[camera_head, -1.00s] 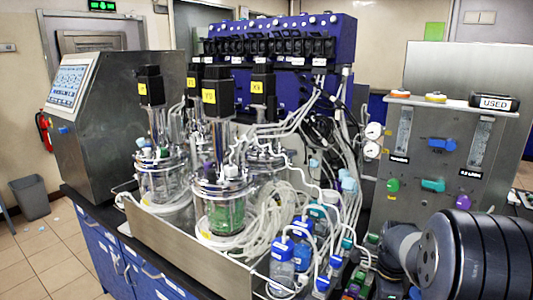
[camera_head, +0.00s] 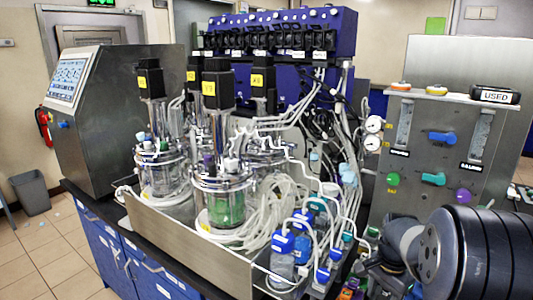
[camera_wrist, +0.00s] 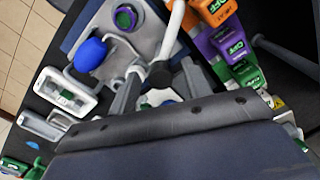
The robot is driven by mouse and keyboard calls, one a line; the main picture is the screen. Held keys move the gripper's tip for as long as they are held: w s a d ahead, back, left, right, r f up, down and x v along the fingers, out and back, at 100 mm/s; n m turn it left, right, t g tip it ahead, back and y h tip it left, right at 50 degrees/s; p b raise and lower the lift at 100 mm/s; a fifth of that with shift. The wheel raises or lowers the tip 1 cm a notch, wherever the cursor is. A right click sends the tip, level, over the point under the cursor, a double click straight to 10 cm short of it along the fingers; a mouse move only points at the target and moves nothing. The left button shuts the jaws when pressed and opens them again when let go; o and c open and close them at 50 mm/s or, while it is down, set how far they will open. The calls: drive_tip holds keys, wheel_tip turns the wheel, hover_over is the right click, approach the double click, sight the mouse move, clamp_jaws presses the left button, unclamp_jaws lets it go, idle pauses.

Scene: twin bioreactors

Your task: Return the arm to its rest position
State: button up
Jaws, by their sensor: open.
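My arm (camera_head: 470,250) shows at the lower right of the head view, a dark ribbed link folded low in front of the gas panel. My gripper (camera_wrist: 158,88) shows in the wrist view, its dark body across the lower half and its grey fingers apart. Nothing is seen held between them. Beyond the fingers lie a grey fitting with a blue knob (camera_wrist: 90,54) and a round green-and-purple cap (camera_wrist: 124,17). In the head view the fingertips are hard to make out among the clutter at the bottom edge.
Glass bioreactor vessels (camera_head: 222,190) with black motors stand in a steel tray (camera_head: 190,245). Tubing and blue-capped bottles (camera_head: 283,250) sit close left of my arm. The gas panel (camera_head: 415,150) stands behind it. Orange, purple and green labelled blocks (camera_wrist: 228,42) lie near the gripper.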

drive_tip(key=shift+n, duration=0.8)
wheel_tip(320, 180, up, 10)
drive_tip(key=shift+r, duration=0.2)
